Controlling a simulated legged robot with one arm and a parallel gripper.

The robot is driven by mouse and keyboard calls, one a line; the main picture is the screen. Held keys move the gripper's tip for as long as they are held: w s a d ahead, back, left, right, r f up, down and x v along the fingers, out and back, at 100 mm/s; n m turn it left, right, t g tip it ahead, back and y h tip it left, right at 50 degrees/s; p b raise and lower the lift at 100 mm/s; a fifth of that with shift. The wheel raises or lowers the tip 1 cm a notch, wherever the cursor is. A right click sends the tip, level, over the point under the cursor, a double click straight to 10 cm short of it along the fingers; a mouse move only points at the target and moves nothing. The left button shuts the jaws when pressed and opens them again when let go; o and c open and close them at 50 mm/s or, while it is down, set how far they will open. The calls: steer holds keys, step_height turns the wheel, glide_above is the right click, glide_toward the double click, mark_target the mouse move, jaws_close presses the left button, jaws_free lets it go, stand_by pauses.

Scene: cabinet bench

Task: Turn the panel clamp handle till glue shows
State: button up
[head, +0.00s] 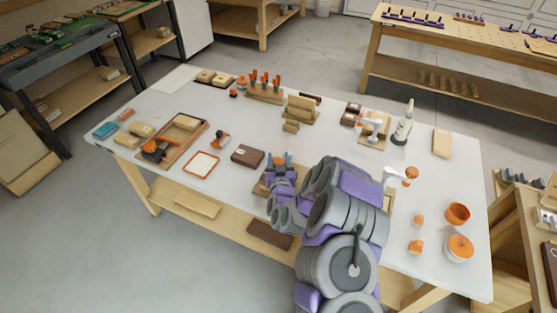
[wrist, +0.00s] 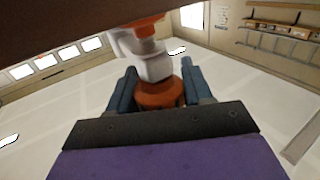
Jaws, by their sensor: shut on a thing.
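My gripper (head: 281,161) is over the front middle of the white bench in the head view. In the wrist view its two blue-grey fingers (wrist: 159,90) stand on either side of an orange handle (wrist: 160,96) and are shut on it. A pale grey stem (wrist: 155,66) rises from the handle toward a dark brown surface along the top of that view. In the head view my gripper and arm hide most of the clamp; a wooden edge (head: 261,188) shows beside them. I cannot make out any glue.
A brown block (head: 247,156) and a red-rimmed white tray (head: 201,164) lie left of my gripper. A white bottle (head: 403,125) stands at the back right. A wooden rack (head: 266,94) holds orange-handled tools behind.

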steer(key=o, duration=1)
steer(key=shift+a, duration=0.1)
steer(key=shift+s+d+p, duration=0.4)
steer(key=shift+s+p, duration=1.1)
steer(key=shift+s, duration=1.35)
steer(key=shift+s+d+p, duration=0.4)
steer(key=shift+s+p, duration=1.1)
steer(key=shift+s, duration=1.35)
steer(key=shift+s+d+p, duration=0.4)
steer(key=shift+s+p, duration=1.1)
steer(key=shift+s, duration=1.35)
